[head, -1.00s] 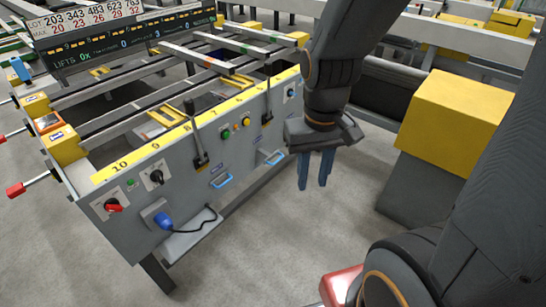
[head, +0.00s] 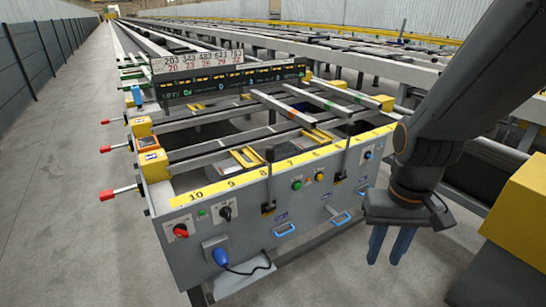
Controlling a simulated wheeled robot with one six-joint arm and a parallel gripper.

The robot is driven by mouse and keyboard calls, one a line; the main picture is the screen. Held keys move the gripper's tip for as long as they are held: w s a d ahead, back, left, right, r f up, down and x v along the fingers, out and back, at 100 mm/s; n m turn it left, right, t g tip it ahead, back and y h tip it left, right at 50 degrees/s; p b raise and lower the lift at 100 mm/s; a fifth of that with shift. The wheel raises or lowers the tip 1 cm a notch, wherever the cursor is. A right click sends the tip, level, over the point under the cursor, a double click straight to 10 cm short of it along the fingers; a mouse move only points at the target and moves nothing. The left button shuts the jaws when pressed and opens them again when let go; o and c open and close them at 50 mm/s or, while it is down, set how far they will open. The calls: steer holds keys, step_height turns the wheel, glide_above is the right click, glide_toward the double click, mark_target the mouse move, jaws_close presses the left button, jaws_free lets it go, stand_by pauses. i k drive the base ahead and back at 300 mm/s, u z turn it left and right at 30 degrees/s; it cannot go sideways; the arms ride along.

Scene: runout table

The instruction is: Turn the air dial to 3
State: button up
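The grey control panel (head: 318,200) of the runout table faces me. A red knob (head: 180,231) and a black dial (head: 228,213) sit on plates at its left end. A small dark knob on a blue and white plate (head: 368,155) sits at its right end. The labels are too small to tell which one is the air dial or what number any points to. My gripper (head: 385,255) hangs right of the panel, its two blue fingers pointing down and apart. It is empty and touches nothing visible.
A green and a yellow button (head: 297,184), black levers (head: 268,180) and blue handles (head: 285,230) stick out from the panel. A blue plug (head: 221,257) with a cable is low at left. A yellow block (head: 520,218) stands at right. The floor at left is open.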

mark_target(367, 155)
steer(key=u, duration=0.15)
steer(key=k, duration=0.45)
steer(key=z, duration=1.2)
steer(key=i, duration=1.1)
